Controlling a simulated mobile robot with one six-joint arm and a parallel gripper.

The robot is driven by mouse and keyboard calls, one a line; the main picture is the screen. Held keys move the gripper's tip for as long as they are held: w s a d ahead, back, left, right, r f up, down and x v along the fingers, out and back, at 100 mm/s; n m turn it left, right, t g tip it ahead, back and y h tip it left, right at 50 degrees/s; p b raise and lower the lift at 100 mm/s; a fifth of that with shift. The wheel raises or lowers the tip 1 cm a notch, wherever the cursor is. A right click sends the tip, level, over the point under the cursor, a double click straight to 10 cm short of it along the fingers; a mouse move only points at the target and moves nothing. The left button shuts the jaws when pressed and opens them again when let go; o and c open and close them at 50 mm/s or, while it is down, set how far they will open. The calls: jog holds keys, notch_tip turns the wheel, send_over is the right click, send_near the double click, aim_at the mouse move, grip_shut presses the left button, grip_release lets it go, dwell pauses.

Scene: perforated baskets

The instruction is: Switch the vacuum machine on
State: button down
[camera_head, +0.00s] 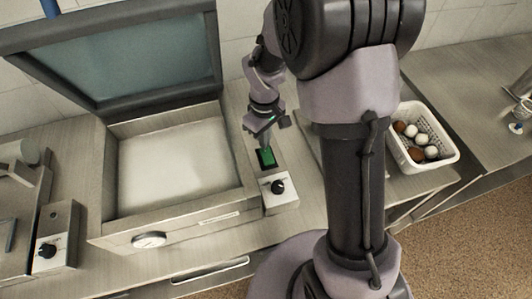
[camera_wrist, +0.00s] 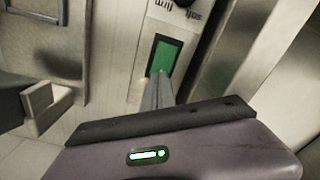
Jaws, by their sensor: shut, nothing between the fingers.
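The vacuum machine (camera_head: 128,225) stands at the left of the head view with its lid (camera_head: 130,62) raised and its pale chamber empty. To the right of its chamber is a control strip with a green rocker switch (camera_head: 266,158) in a dark frame and a black knob (camera_head: 278,187) on a white plate. My gripper (camera_head: 268,148) is shut and empty, pointing down with its tips at the switch. In the wrist view the closed fingers (camera_wrist: 158,85) overlap the lower end of the green switch (camera_wrist: 163,57). I cannot tell whether they touch or press it.
A white perforated basket (camera_head: 446,158) with several brown and white round items stands right of my arm. A second control box with a knob (camera_head: 50,250) is at the far left. The counter at far right is mostly clear.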

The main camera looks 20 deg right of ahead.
jog(key=shift+f+b, duration=0.9)
jog(key=shift+f, duration=0.3)
dwell(0.6)
jog(key=shift+r, duration=0.1)
notch_tip(320, 180, up, 7)
jog(key=p, duration=0.6)
jog(key=shift+r, duration=0.1)
